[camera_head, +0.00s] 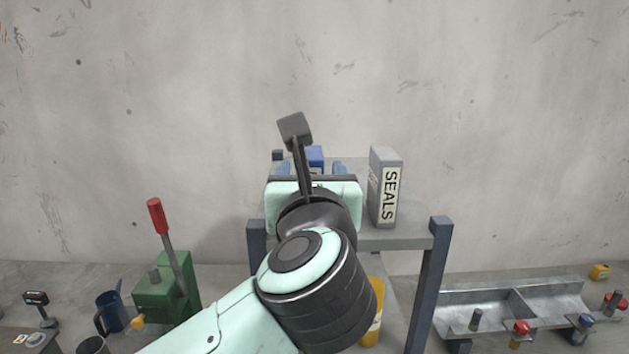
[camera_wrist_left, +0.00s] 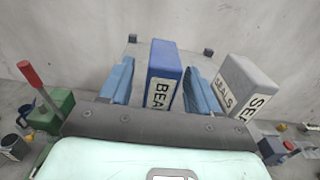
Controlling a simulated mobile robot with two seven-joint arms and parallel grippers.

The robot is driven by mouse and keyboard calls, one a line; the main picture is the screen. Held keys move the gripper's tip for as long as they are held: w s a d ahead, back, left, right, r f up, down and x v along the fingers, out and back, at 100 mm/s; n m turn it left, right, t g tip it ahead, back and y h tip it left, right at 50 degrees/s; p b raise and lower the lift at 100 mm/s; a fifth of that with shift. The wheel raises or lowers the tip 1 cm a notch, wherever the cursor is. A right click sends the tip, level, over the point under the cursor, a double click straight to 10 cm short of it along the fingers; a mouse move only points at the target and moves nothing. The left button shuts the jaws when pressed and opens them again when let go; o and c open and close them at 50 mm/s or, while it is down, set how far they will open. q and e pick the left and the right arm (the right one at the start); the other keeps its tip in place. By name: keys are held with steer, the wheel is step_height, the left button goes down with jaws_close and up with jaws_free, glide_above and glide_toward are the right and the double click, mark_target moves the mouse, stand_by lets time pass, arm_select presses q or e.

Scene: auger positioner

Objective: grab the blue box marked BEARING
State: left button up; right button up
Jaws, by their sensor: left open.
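The blue box marked BEARING (camera_wrist_left: 166,68) stands upright on a raised shelf in the left wrist view, its white label facing me and partly cut off by my gripper body. In the head view only a small part of the blue box (camera_head: 316,156) shows behind my left wrist. My left gripper (camera_wrist_left: 160,80) is open, with one blue finger on each side of the box. There is a gap at the left finger; the right finger is close to the box, and I cannot tell whether it touches. In the head view the gripper (camera_head: 310,168) is mostly hidden by its own wrist.
A grey SEALS box (camera_head: 384,188) stands on the shelf (camera_head: 400,238) just right of the blue box. A green press (camera_head: 165,290) with a red-handled lever and a blue mug (camera_head: 112,311) are at lower left. A metal tray (camera_head: 520,310) lies at lower right.

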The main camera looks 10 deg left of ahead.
arm_select(q)
steer(key=x, duration=0.2)
steer(key=shift+w, duration=0.4)
steer(key=shift+s, duration=0.3)
steer(key=shift+c, duration=0.6)
steer(key=shift+s, duration=0.1)
jaws_close()
steer(key=shift+r, duration=0.15)
step_height(320, 180, up, 8)
steer(key=shift+d+r+p, duration=0.15)
steer(key=shift+p, duration=0.15)
steer(key=shift+r, duration=0.75)
